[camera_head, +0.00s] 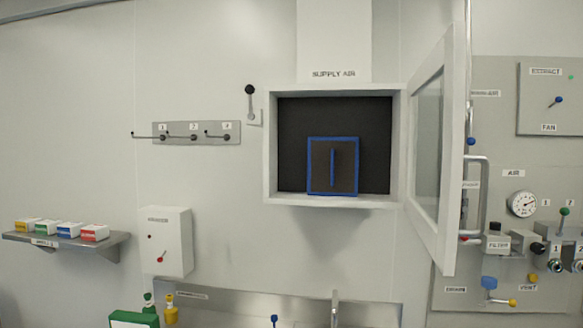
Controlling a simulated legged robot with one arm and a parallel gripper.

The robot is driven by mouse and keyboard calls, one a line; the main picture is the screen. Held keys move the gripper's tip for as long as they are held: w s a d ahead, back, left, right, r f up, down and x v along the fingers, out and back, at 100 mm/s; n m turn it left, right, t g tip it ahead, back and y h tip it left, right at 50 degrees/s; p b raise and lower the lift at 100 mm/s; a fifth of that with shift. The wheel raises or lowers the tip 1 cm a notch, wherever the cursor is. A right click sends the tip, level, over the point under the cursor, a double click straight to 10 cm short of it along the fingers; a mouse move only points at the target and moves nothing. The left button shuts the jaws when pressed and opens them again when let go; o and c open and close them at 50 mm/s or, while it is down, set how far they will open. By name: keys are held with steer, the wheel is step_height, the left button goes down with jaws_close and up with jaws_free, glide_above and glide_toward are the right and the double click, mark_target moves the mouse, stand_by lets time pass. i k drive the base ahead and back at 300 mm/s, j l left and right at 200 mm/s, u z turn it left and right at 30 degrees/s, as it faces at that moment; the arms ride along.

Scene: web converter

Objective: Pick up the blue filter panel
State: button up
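The blue filter panel (333,138) is a square blue frame with a dark face and a vertical blue handle bar in its middle. The box's white framed door (452,150) with a glass pane is swung open to the right. My gripper is not in view.
A black-knobbed lever (250,92) sits left of the box. A hook rail (190,132) and a shelf (105,243) with several small boxes are further left. A grey panel (490,75) with a gauge and valves lies right, partly behind the door. A metal counter back (240,308) runs below.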

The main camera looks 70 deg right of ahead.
mark_target(333, 162)
steer(key=i+z, duration=0.15)
steer(key=z, duration=0.3)
steer(key=i+z, duration=0.1)
steer(key=z, duration=0.35)
steer(key=i+j+z, duration=0.15)
steer(key=z, duration=0.35)
steer(key=j+z, duration=0.15)
steer(key=z, duration=0.3)
steer(key=i+j, duration=0.05)
